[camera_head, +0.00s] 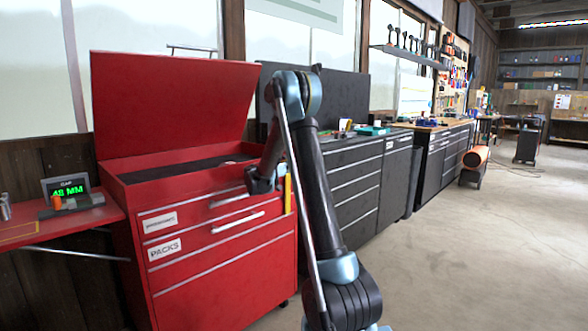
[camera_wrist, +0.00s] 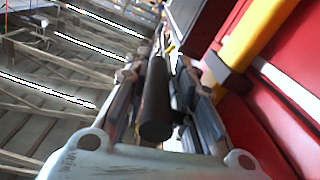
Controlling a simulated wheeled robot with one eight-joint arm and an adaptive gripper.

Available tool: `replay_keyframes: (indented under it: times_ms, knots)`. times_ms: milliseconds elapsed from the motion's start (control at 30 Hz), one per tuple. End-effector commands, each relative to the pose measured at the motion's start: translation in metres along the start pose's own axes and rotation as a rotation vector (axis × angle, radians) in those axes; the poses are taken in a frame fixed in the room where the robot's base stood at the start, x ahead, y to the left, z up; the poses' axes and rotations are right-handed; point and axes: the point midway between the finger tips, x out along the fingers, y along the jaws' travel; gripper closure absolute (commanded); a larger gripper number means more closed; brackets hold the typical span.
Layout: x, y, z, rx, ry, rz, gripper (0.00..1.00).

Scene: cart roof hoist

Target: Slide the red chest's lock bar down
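The red chest (camera_head: 222,262) stands at the left with its lid raised. Its yellow lock bar (camera_head: 288,195) is upright at the right edge of the drawer front. In the wrist view the yellow bar (camera_wrist: 262,32) runs down to a dark block (camera_wrist: 228,76). My gripper (camera_head: 262,182) is at the chest's upper right front, just left of the bar. In the wrist view a black cylinder (camera_wrist: 156,105) lies between the fingers of my gripper (camera_wrist: 160,85). Whether the fingers press on it is unclear. My arm partly hides this corner.
A red side shelf (camera_head: 75,222) at the left carries a display (camera_head: 66,187) reading "GAP 48 MM". Dark drawer cabinets (camera_head: 355,185) stand right of the chest along the wall. An orange roll (camera_head: 476,157) lies farther back.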

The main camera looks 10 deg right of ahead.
Motion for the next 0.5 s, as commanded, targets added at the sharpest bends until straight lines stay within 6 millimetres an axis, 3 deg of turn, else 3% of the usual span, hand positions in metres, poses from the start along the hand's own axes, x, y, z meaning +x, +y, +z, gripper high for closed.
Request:
replay_keyframes:
  times_ms: [367, 500]
  knots:
    - [-0.001, 0.002, 0.003, 0.004, -0.008, 0.002, 0.72]
    - [-0.01, 0.001, 0.003, 0.004, -0.007, 0.0, 0.72]
